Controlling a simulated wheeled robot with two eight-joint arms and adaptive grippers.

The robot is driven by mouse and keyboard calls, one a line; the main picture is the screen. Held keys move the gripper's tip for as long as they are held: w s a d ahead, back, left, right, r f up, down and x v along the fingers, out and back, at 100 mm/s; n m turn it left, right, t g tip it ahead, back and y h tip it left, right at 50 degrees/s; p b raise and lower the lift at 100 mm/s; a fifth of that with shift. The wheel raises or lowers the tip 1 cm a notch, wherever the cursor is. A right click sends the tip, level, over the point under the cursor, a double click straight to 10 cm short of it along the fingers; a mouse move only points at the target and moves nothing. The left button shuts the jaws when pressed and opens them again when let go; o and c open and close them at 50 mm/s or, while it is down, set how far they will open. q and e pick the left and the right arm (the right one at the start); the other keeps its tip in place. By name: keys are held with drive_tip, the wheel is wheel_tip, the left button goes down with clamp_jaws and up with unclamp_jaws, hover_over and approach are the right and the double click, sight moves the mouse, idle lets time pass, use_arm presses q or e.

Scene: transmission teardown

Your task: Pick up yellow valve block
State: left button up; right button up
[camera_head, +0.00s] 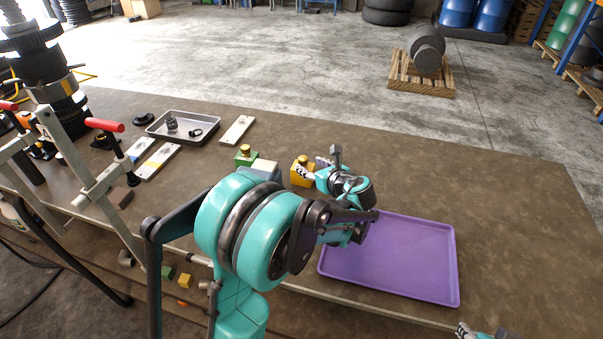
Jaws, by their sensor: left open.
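The yellow valve block (299,181), with a yellow knob on top, stands on the brown table left of the purple tray. My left gripper (318,169) is open at the block's right side. One fingertip overlaps the block in the picture; I cannot tell if it touches. My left arm hides part of the table around it. Only a small tip of my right gripper (466,330) shows at the bottom right edge, and its opening cannot be seen.
A green valve block (244,158) and a pale grey block (266,167) stand left of the yellow one. The purple tray (440,292) is empty. A grey metal tray (161,123) holds small parts. Red-handled clamps (90,185) rise at the left. The table's right side is clear.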

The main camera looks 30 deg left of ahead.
sight(305, 162)
use_arm(q)
drive_tip(key=b+x, duration=0.1)
drive_tip(key=x, duration=0.4)
drive_tip(key=shift+a+r+b, duration=0.1)
drive_tip(key=shift+a+b, duration=0.1)
drive_tip(key=shift+b, duration=0.1)
drive_tip(key=shift+s+r, duration=0.1)
drive_tip(key=shift+c, duration=0.3)
clamp_jaws()
drive_tip(key=shift+r, duration=0.1)
